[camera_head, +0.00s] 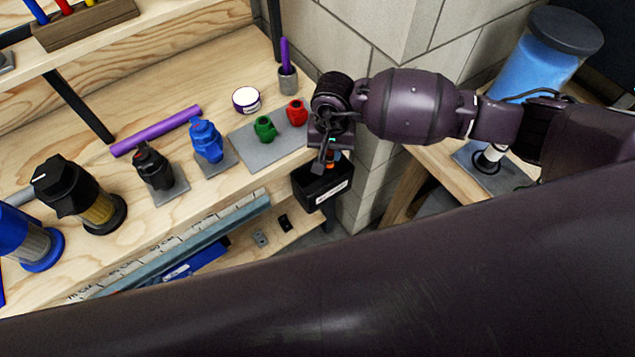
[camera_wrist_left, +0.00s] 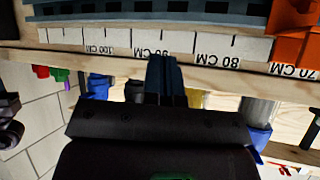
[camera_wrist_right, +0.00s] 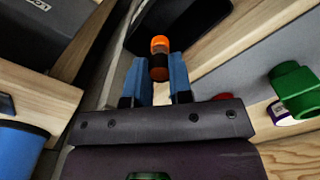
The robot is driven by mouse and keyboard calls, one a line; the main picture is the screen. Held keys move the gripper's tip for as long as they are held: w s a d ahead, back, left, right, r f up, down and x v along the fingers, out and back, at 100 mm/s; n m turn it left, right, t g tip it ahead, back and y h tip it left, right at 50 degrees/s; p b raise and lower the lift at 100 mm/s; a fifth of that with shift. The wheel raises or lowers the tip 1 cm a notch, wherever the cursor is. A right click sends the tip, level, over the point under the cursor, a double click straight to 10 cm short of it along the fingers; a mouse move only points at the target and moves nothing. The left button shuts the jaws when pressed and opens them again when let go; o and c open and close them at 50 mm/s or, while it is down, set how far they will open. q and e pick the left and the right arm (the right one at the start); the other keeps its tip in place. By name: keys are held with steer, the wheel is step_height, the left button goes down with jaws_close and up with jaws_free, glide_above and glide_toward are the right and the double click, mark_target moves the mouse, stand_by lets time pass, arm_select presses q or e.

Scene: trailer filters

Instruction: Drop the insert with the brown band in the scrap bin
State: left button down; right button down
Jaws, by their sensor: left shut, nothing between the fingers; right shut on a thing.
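My right gripper (camera_head: 325,162) is shut on a small insert (camera_wrist_right: 159,58) with an orange top, a dark band and a brownish lower part. The bin's dark opening is partly hidden by the gripper. The insert appears to be over the bin. My left gripper (camera_wrist_left: 165,78) is shut and empty in front of the bench's measuring edge; it is not visible in the head view.
A blue-filled container (camera_head: 545,60) stands at right. My dark arm hides the foreground.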

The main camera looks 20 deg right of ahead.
mark_target(330, 166)
steer(key=shift+f, duration=0.55)
step_height(330, 166, down, 4)
steer(key=shift+r+b, duration=0.2)
steer(key=shift+b, duration=0.85)
steer(key=shift+f, duration=0.5)
steer(key=c, duration=1)
jaws_free()
steer(key=shift+o, duration=0.3)
step_height(330, 166, up, 11)
steer(key=shift+f, duration=0.1)
